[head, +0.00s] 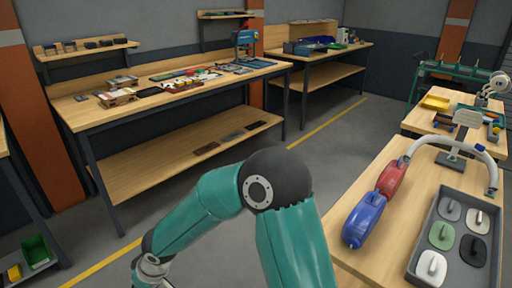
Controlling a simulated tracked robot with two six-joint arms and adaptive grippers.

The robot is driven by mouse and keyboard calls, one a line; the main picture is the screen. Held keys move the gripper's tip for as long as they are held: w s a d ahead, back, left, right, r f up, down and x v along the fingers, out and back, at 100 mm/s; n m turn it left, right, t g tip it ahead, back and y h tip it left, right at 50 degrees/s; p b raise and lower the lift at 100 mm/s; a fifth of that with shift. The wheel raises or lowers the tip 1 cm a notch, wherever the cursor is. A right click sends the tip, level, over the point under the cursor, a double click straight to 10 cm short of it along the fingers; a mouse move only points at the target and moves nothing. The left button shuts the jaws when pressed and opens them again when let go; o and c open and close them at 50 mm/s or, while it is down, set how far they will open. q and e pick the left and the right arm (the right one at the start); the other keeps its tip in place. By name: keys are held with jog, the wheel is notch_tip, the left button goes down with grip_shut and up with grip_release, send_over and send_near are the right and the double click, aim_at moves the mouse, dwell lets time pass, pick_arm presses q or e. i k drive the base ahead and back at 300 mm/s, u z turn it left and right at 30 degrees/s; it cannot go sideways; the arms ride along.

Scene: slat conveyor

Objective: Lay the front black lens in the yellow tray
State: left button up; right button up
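A dark, nearly black oval piece (473,251) with a raised pale grip lies in a grey compartment tray (412,262) on the wooden table at the right. It looks like the front black lens, though I cannot tell for sure. Other oval pieces in white, grey and green lie around it. A yellow tray-like object (435,103) sits on a farther table at the upper right; its inside is too small to make out. One teal arm of mine bends across the bottom middle, its wrist low at the left. Neither gripper shows.
A blue-and-red object (377,203) lies left of the grey tray. A grey stand with a white curved tube (480,152) is behind it. A long workbench (150,99) with tools runs along the back wall. The floor between is clear.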

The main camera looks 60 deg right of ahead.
aim_at(436, 102)
jog(key=u, duration=0.5)
jog(key=i, duration=0.15)
jog(key=z, duration=2)
jog(key=i, duration=1.15)
jog(key=z, duration=0.15)
jog(key=i, duration=1.45)
jog(key=z, duration=0.3)
jog(key=i, duration=1.55)
jog(key=z, duration=0.45)
jog(key=i, duration=1.35)
jog(key=z, duration=0.8)
jog(key=i, duration=1)
jog(key=z, duration=1.3)
jog(key=i, duration=0.95)
jog(key=z, duration=0.7)
